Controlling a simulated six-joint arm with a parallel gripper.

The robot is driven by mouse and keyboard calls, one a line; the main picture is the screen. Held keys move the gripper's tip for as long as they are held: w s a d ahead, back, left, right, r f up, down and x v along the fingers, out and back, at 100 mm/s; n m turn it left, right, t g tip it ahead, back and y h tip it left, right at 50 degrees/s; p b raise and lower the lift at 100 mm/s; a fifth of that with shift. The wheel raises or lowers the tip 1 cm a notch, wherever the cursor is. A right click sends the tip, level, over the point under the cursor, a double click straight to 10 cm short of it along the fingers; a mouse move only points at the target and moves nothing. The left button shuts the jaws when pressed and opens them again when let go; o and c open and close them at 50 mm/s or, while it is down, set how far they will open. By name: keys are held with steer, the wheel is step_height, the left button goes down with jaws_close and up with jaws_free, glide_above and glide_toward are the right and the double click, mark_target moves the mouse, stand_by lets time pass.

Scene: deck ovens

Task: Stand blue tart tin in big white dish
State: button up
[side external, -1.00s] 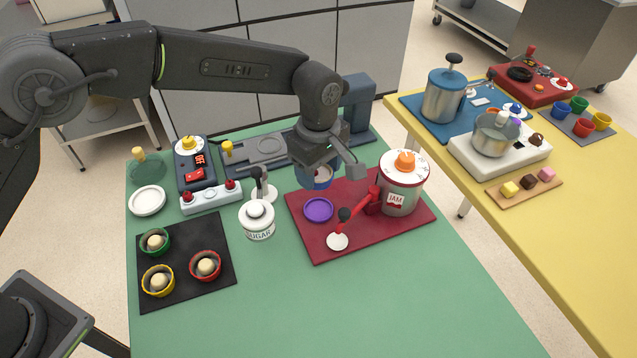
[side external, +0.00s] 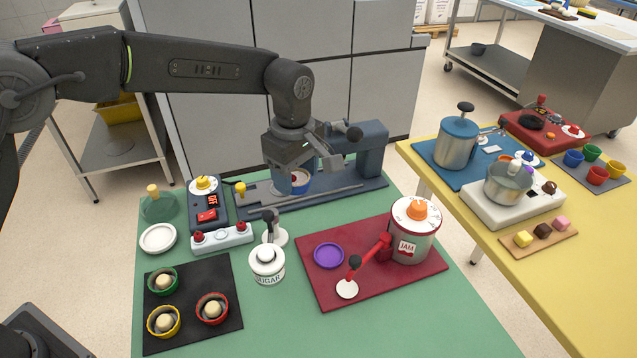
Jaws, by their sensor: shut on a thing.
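The blue tart tin (side external: 301,185) is in my gripper (side external: 294,177), which is shut on it. Something red and pale shows inside the tin, and the gripper hides part of it. In the picture the tin is in front of the blue-grey machine's base (side external: 262,200); it looks held up, but its exact height is hard to tell. A white round dish (side external: 157,238) lies on the green table at the left, apart from the gripper and empty as far as I can see.
A blue control box (side external: 206,206) and a white panel with red knobs (side external: 222,238) stand between dish and tin. A sugar jar (side external: 267,265), a jam pot (side external: 413,231) on a red mat (side external: 330,298), and a black mat (side external: 225,325) with several filled tins are nearer.

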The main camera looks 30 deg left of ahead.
steer(key=a+n, duration=0.2)
steer(key=a, duration=0.6)
steer(key=n, duration=0.6)
glide_above(159, 239)
steer(key=f, duration=0.1)
steer(key=shift+f, duration=6.75)
steer(key=shift+f, duration=0.6)
steer(key=o, duration=0.7)
steer(key=shift+c, duration=0.2)
steer(key=shift+r, duration=0.1)
